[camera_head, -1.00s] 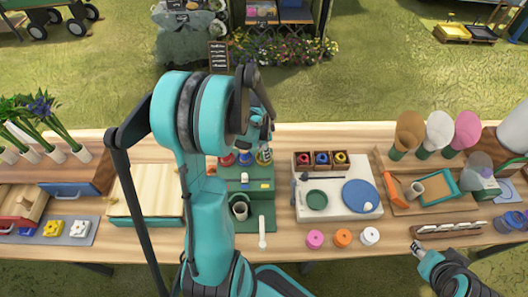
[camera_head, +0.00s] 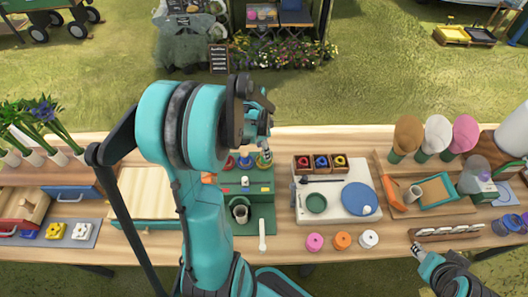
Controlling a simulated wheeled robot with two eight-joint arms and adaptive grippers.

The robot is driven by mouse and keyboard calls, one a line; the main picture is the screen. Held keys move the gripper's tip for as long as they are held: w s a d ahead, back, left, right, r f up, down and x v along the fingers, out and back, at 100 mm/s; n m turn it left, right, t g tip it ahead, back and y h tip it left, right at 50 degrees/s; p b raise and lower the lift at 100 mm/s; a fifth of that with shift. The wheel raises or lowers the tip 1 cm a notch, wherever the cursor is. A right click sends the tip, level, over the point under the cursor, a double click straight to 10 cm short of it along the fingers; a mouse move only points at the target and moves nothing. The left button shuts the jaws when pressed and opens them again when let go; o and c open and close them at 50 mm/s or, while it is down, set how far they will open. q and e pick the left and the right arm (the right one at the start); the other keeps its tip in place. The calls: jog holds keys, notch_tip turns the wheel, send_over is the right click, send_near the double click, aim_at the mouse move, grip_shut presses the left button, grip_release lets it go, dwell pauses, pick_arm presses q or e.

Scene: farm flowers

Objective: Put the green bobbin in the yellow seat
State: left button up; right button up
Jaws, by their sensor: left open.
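The yellow one, at the right end, looks like the yellow seat. My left gripper (camera_head: 264,146) is open, pointing down just above it. A green bobbin is too small or hidden to make out there. My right gripper (camera_head: 417,250) is at the front right of the table, far from the stand; its jaws are too small to read.
Pink (camera_head: 314,242), orange (camera_head: 342,240) and white (camera_head: 369,238) spools lie at the front. A wooden box (camera_head: 297,171) with red, blue and yellow pieces stands behind a white board (camera_head: 335,215). A grey cup (camera_head: 240,210) stands on the green stand's front part.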

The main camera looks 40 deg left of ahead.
pick_arm(q)
notch_tip(320, 180, up, 8)
jog(key=p, duration=0.2)
jog(key=s+d+r+n+t, duration=0.2)
jog(key=s+d+r+t, duration=0.1)
jog(key=d, duration=0.6)
jog(key=s+d+r+n+t, duration=0.3)
jog(key=s+d, duration=0.2)
jog(key=d, duration=0.5)
jog(key=shift+r+y, duration=0.3)
jog(key=shift+r, duration=0.1)
jog(key=shift+d, duration=0.1)
